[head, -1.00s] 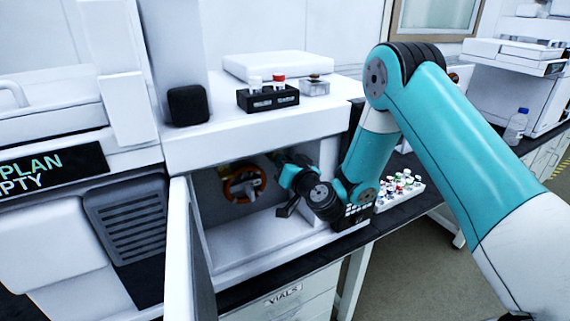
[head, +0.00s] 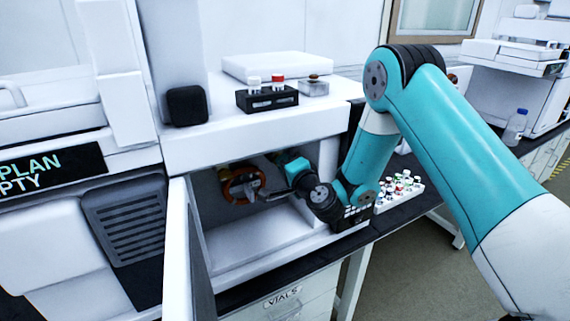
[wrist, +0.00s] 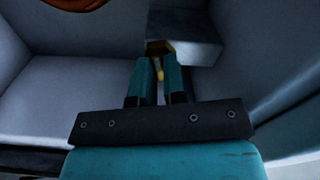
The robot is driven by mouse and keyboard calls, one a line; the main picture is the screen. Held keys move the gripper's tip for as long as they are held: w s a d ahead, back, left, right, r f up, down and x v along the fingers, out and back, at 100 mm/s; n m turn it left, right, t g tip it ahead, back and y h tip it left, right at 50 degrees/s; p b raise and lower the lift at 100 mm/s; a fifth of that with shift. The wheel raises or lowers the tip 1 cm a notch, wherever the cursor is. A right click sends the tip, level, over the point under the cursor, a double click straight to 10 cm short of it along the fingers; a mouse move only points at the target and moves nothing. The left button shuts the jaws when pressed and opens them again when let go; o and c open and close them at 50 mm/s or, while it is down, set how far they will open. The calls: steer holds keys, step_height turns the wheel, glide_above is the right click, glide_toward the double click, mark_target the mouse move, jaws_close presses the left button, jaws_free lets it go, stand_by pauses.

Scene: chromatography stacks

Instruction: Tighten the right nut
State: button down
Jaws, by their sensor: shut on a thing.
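The right nut (wrist: 158,46) shows in the wrist view as a small brass-coloured piece at the fingertips, near a grey block. My gripper (wrist: 158,66) is shut on it, with its two teal fingers on either side. The fingers hide part of the nut. In the head view my gripper (head: 280,160) is inside the open oven compartment, at the upper right. The nut cannot be made out there, behind my wrist.
An orange coil (head: 232,181) hangs on the compartment's back wall, left of my gripper. The open door (head: 178,250) stands at the left. A black vial rack (head: 267,101) sits on top, and a white vial tray (head: 412,198) on the bench at the right.

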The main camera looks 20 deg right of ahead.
steer(key=shift+f+m, duration=0.1)
steer(key=shift+m, duration=1.3)
steer(key=c, duration=1.2)
jaws_free()
steer(key=shift+s, duration=0.15)
